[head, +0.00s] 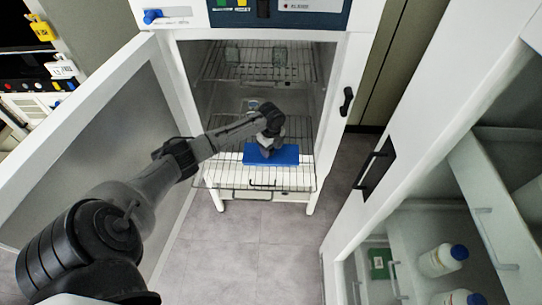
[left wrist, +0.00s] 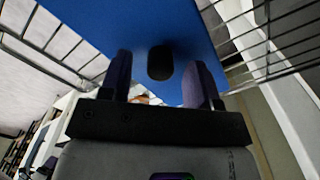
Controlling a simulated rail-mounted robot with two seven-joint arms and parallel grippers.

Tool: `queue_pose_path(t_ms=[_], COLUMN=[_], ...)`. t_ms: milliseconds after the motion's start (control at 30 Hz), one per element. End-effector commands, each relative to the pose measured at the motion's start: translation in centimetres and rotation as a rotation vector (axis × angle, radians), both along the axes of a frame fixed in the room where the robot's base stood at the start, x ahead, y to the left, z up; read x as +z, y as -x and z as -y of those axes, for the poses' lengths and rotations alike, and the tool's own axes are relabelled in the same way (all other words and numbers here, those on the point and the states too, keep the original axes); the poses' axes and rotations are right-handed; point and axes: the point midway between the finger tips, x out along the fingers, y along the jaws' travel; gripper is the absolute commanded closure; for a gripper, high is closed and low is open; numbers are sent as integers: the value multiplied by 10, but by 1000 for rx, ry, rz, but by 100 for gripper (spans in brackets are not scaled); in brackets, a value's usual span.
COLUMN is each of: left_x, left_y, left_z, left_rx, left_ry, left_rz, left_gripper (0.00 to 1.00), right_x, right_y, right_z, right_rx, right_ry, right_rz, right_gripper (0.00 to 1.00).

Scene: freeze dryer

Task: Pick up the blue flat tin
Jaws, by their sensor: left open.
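The blue flat tin (head: 287,155) lies on the pulled-out lower wire rack (head: 300,179) of the freeze dryer in the head view. In the left wrist view the tin (left wrist: 120,22) fills the top middle, with a dark round-ended knob or slot on its face. My left gripper (head: 266,152) is at the tin's left part, reaching from above. In the left wrist view my left gripper (left wrist: 160,75) is open, its two fingers apart on either side of the dark knob. I cannot tell whether the fingers touch the tin. My right gripper is not in view.
The freeze dryer door (head: 95,150) stands open on the left. An upper rack (head: 265,68) holds small glass items. A white cabinet with a black handle (head: 374,170) and open drawers with white bottles (head: 440,260) stands at the right. The floor (head: 240,245) in front is clear.

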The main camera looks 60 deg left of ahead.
Motion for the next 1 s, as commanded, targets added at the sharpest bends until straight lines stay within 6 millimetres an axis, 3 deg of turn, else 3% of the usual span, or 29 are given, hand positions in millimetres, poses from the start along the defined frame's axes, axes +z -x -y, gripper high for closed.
queue_pose_path(t_ms=[267,867,1000], left_x=[-3,-2,-2], left_y=[0,0,0], left_z=[0,0,-1], left_rx=[0,0,0], left_ry=[-1,-1,-1], left_rz=[0,0,2], left_gripper=[43,99,100], right_x=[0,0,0], right_y=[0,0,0], right_z=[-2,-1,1], right_rx=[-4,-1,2], right_ry=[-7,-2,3], right_rz=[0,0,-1], right_gripper=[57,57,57])
